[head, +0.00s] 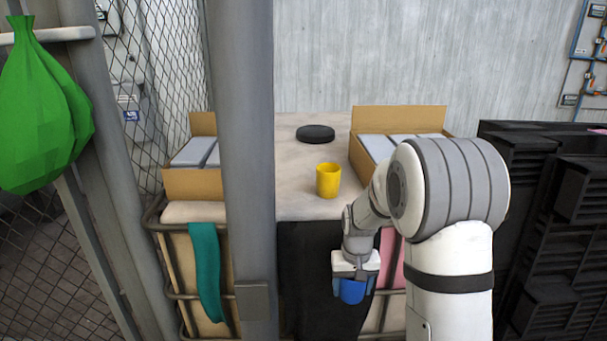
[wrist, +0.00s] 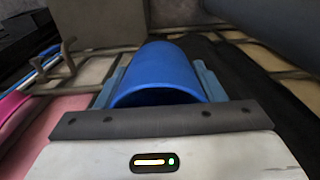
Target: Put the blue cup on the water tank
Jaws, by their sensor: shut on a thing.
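The blue cup (head: 351,291) is held in my gripper (head: 354,277), low in front of the tank's front side. In the wrist view the blue cup (wrist: 160,72) lies between the two light blue fingers of my gripper (wrist: 160,85), which are shut on it. The water tank (head: 300,207) is a pale, flat-topped block in a metal cage. Its top is higher in the head view than my gripper and the cup. Part of the cup is hidden by my gripper.
On the tank top stand a yellow cup (head: 328,181), a black round disc (head: 315,134), and cardboard boxes at right (head: 398,118) and left (head: 193,184). A grey post (head: 242,170) crosses in front at left. Black crates (head: 545,230) stand at right. A green bag (head: 40,110) hangs at left.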

